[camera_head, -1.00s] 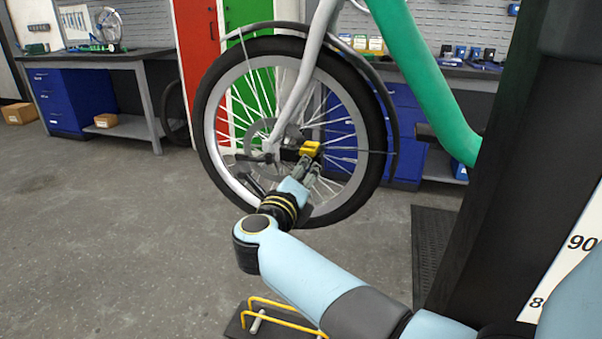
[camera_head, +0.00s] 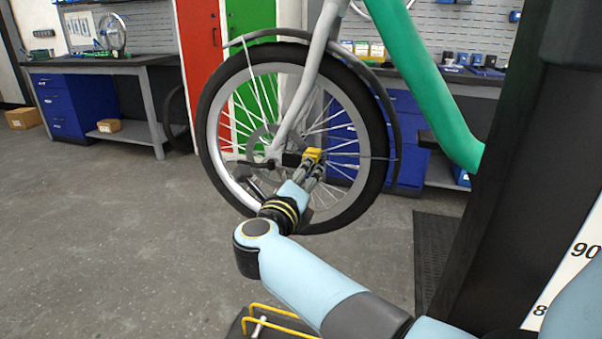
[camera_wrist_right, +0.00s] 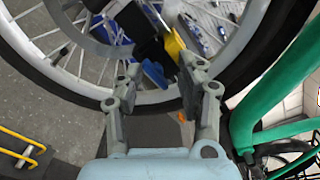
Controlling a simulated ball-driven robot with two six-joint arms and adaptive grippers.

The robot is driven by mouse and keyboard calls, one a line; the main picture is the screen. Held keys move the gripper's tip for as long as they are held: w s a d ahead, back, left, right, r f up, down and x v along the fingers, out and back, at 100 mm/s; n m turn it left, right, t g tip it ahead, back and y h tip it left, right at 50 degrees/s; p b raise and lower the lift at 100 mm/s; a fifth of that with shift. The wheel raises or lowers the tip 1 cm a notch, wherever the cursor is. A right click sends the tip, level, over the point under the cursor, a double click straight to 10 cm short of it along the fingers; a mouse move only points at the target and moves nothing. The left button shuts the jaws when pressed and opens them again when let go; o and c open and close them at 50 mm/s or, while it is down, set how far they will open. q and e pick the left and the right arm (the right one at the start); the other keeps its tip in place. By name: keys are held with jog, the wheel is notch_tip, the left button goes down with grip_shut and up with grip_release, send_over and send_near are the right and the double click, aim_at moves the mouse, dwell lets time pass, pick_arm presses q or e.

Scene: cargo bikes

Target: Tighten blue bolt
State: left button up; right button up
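My right gripper (camera_head: 310,171) is in front of the lower part of the bike's front wheel (camera_head: 213,158), by a yellow part (camera_head: 312,154) near the hub. In the right wrist view my right gripper (camera_wrist_right: 159,66) has its two fingers spread apart. A small blue piece (camera_wrist_right: 155,74), which may be the blue bolt, shows between the fingertips; whether they touch it I cannot tell. The yellow part (camera_wrist_right: 173,44) shows beside the right-hand fingertip. The blue bolt cannot be made out in the head view. My left gripper is not in view.
The green bike frame (camera_head: 428,85) slopes down at the right, beside a dark post (camera_head: 510,150). A yellow-barred stand (camera_head: 280,322) is on the floor at the front. Workbenches with blue drawers (camera_head: 60,103) stand behind. The floor at left is open.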

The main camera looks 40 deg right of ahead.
jog(key=o, duration=0.4)
jog(key=r, duration=0.6)
jog(key=shift+w+d, duration=0.15)
jog(key=shift+d, duration=0.05)
jog(key=r, duration=0.3)
jog(key=shift+s+a+r, duration=0.2)
jog(key=shift+s+a, duration=0.05)
jog(key=shift+a, duration=0.1)
jog(key=c, duration=0.4)
jog(key=shift+d+r, duration=0.15)
jog(key=shift+r, duration=0.4)
jog(key=shift+f, duration=0.1)
